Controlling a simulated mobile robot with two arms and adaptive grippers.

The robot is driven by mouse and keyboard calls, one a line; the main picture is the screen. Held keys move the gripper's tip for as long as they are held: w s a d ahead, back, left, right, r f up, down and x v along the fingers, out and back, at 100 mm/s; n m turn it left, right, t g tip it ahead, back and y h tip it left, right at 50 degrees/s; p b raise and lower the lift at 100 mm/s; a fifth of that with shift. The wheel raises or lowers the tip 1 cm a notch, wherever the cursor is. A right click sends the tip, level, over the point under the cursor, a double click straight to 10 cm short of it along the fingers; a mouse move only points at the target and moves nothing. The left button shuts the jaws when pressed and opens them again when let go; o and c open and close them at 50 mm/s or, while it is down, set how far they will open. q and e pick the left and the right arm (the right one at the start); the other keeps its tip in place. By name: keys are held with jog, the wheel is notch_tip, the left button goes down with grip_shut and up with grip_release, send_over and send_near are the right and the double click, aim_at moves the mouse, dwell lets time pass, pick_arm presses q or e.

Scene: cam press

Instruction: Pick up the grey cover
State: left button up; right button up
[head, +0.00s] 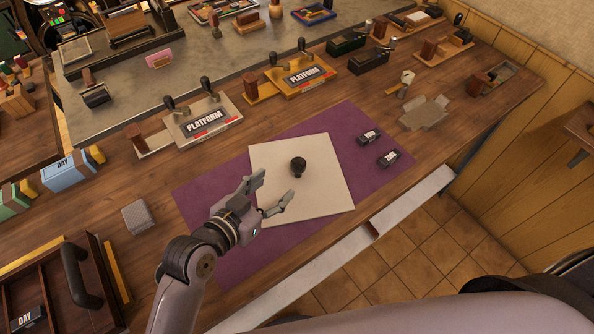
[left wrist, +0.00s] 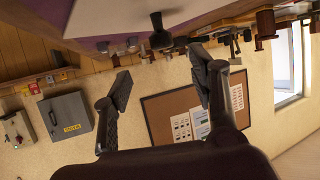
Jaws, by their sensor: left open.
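A grey, flat, cross-shaped piece (head: 424,113) lies on the wooden table right of the purple mat; it may be the grey cover, but I cannot tell for sure. A small grey textured block (head: 138,216) sits on the table left of the mat. A black round-topped knob (head: 298,166) stands on the cream board; a dark knob (left wrist: 160,35) also shows in the left wrist view. My left gripper (head: 276,190) is open and empty over the cream board, just left of and nearer than the knob. It is well left of the cross-shaped piece. My right gripper is out of view.
The cream board (head: 330,200) lies on the purple mat (head: 205,197). Two small black blocks (head: 369,137) (head: 388,158) sit on the mat's right part. Two PLATFORM stations (head: 204,121) (head: 304,76) line the back. A dark wooden tray (head: 45,290) stands front left.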

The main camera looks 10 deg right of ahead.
aim_at(297, 164)
pick_arm(q)
jog(key=p+x, duration=0.1)
jog(key=x, duration=0.5)
jog(key=shift+w+d+f, duration=0.1)
jog(key=shift+w+d, duration=0.15)
jog(key=shift+w, duration=0.05)
jog(key=x, duration=0.2)
jog(key=p+x, duration=0.1)
jog(key=x, duration=0.1)
jog(key=shift+w+d, duration=0.15)
jog(key=shift+w, duration=0.15)
jog(key=shift+w+d, duration=0.25)
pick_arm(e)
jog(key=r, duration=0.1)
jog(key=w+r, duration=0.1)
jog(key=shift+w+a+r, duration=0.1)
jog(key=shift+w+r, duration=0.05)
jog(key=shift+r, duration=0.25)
pick_arm(q)
jog(key=shift+c, duration=0.6)
jog(key=shift+c, duration=0.6)
grip_shut()
